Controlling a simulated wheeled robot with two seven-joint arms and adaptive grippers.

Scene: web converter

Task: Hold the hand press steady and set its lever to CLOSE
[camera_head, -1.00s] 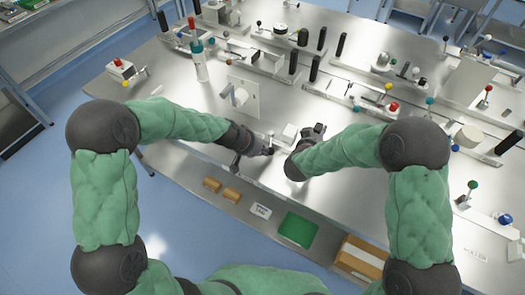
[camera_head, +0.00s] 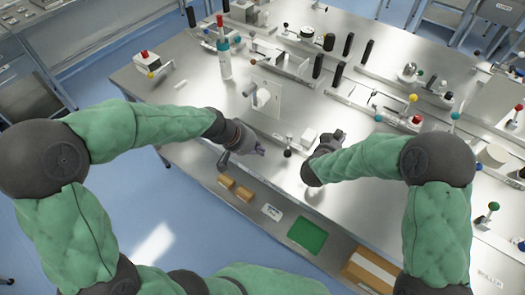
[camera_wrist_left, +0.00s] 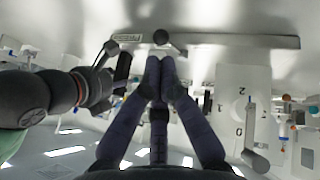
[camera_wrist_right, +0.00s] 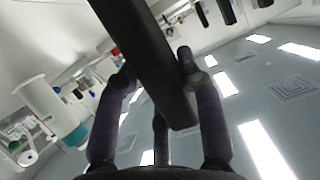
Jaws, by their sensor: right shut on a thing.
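The hand press looks to be the low fixture at the table's front edge, with a pale block (camera_head: 309,137), a lever with a dark ball knob (camera_head: 288,153) and an upright black handle (camera_wrist_right: 150,60). My right gripper (camera_head: 338,133) is shut on that black handle, which runs between its fingers in the right wrist view. My left gripper (camera_head: 263,152) is left of the knob, apart from it, fingertips together and empty. In the left wrist view the knob (camera_wrist_left: 160,37) is just beyond the fingertips (camera_wrist_left: 160,68), before the press's long rail (camera_wrist_left: 225,42).
A white panel (camera_head: 272,98) with a pale dial stands behind my left gripper; it carries 0, 1 and 2 marks in the left wrist view (camera_wrist_left: 225,85). A bottle (camera_head: 224,65) stands farther back. A green tray (camera_head: 307,235) lies on the lower shelf. Several fixtures crowd the right.

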